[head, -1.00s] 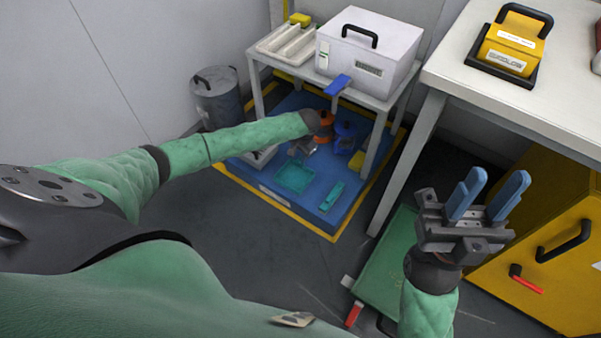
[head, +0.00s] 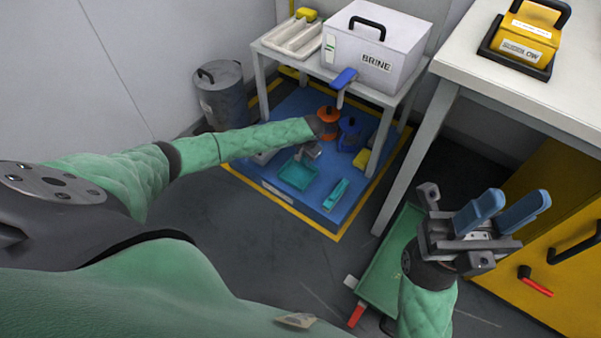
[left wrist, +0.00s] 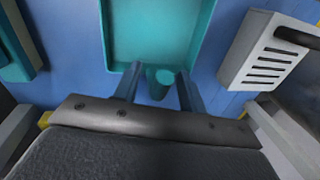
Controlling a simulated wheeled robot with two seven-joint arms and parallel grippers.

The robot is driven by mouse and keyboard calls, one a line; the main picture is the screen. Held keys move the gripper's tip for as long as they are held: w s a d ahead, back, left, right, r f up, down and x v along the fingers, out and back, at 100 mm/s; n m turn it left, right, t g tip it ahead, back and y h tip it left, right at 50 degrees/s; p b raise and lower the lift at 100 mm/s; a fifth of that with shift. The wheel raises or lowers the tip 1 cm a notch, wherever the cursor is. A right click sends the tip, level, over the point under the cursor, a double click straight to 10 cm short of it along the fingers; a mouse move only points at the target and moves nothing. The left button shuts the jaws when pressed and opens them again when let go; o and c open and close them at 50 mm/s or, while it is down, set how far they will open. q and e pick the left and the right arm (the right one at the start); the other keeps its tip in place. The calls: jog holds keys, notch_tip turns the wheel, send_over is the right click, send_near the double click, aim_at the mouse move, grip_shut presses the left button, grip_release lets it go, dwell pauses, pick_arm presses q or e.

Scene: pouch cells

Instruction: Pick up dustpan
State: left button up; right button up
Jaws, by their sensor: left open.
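The teal dustpan (head: 298,176) lies on the blue platform, and its tray fills the upper middle of the left wrist view (left wrist: 157,32). My left gripper (head: 310,152) is low over the platform at the dustpan's handle end. In the left wrist view, its two fingers (left wrist: 158,92) are open, one on each side of the short teal handle (left wrist: 160,80). I cannot tell whether they touch it. My right gripper (head: 500,208) is open and empty, up beside the yellow cabinet.
A teal brush-like piece (head: 336,194) lies right of the dustpan. Orange (head: 328,122) and blue (head: 352,134) items stand behind. A grey vented box (left wrist: 270,50) is close to the left gripper. The small table's legs (head: 378,140) bound the platform's right.

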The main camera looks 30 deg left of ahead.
pick_arm(q)
jog(key=shift+a+f, duration=0.2)
jog(key=shift+f, duration=0.45)
grip_shut()
jog(key=shift+r, duration=0.15)
